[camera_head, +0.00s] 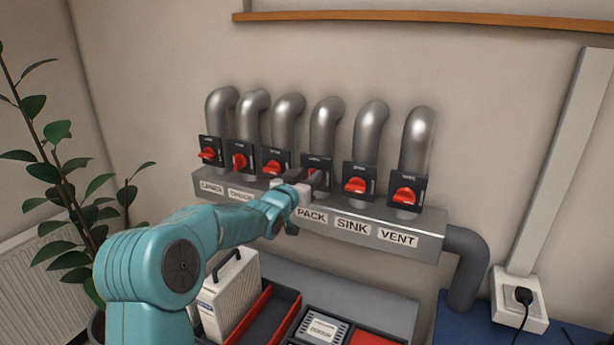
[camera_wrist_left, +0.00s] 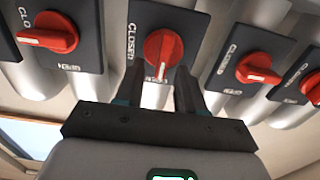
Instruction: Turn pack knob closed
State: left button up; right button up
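The pack knob (camera_wrist_left: 163,52) is a red round knob on a dark plate, above the "PACK" label (camera_head: 311,216) on the grey duct. In the left wrist view its white pointer line points down the picture, towards a small label that is hard to read. "CLOSED" is printed along the plate's left side. My left gripper (camera_wrist_left: 158,76) is open, its two dark fingertips on either side of the knob's lower part with gaps showing. In the head view the left gripper (camera_head: 306,184) covers most of this knob. My right gripper is not in view.
Similar red knobs flank it closely, including the sink knob (camera_head: 356,185) and the vent knob (camera_head: 404,195). Metal pipes (camera_head: 326,125) rise behind. Below are a white case (camera_head: 228,293) and a red-and-black tray (camera_head: 268,318). A plant (camera_head: 75,215) stands at left.

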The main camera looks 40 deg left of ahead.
pick_arm(q)
jog(key=shift+s, duration=0.1)
grip_shut()
jog(key=shift+f+m+b, duration=0.1)
jog(key=shift+m+b, duration=0.2)
jog(key=shift+b, duration=0.35)
jog(key=shift+w+d+f+m+b, duration=0.1)
jog(key=shift+d+f+m+b, duration=0.2)
jog(key=shift+m+b, duration=2.4)
jog(key=shift+w+d+f+m+b, duration=0.15)
jog(key=shift+d+m+b, duration=0.15)
jog(key=shift+m+b, duration=2.35)
jog(key=shift+w+d+f+m+b, duration=0.1)
jog(key=shift+d+f+m+b, duration=0.2)
jog(key=shift+m+b, duration=2.35)
jog(key=shift+m+p, duration=0.65)
jog(key=shift+m, duration=0.15)
